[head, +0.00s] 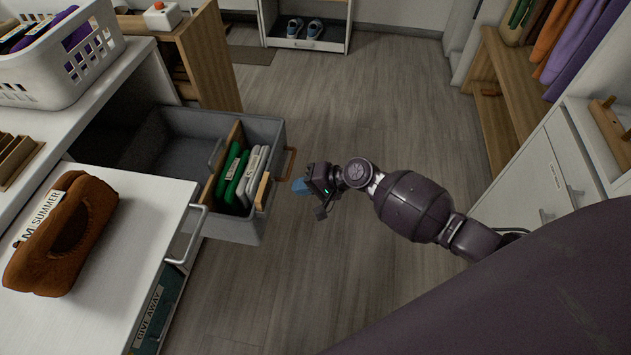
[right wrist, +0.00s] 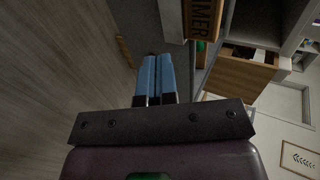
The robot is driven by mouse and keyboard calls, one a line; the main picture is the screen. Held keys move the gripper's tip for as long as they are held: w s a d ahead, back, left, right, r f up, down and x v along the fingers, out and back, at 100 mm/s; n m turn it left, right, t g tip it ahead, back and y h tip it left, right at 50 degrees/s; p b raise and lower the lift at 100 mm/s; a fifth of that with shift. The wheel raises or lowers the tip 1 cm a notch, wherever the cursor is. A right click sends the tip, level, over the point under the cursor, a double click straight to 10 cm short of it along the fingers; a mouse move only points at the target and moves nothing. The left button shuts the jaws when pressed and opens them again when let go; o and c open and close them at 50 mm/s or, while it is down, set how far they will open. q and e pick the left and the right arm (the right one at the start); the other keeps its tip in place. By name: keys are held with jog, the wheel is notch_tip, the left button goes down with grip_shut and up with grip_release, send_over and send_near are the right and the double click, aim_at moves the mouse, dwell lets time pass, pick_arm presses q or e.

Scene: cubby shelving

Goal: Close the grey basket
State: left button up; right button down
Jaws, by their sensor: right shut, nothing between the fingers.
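The grey basket (head: 238,228) is pulled out of the white unit at the left in the head view, sticking out over the floor. Folded green (head: 230,178) and white (head: 252,172) items stand in it between wooden dividers. A wooden handle is on its outer end. My right gripper (head: 299,186) is just to the right of that end, apart from it as far as I can tell. Its blue fingers (right wrist: 155,62) are shut together with nothing between them in the right wrist view. My left gripper is not in view.
A brown fabric bin (head: 75,248) labelled SUMMER sits on a white top at the left. A white laundry basket (head: 75,62) is behind it. White drawers (head: 535,170) and a bench stand at the right. The floor between is clear.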

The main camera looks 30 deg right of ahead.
aim_at(273, 186)
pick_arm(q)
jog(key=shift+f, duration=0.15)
pick_arm(e)
jog(key=shift+w+a+f, duration=0.15)
jog(key=shift+w+a, duration=0.6)
jog(key=shift+a, duration=0.25)
jog(key=shift+w+a+f, duration=0.1)
jog(key=shift+w+a, duration=0.6)
jog(key=shift+a, duration=0.25)
jog(key=shift+a, duration=0.1)
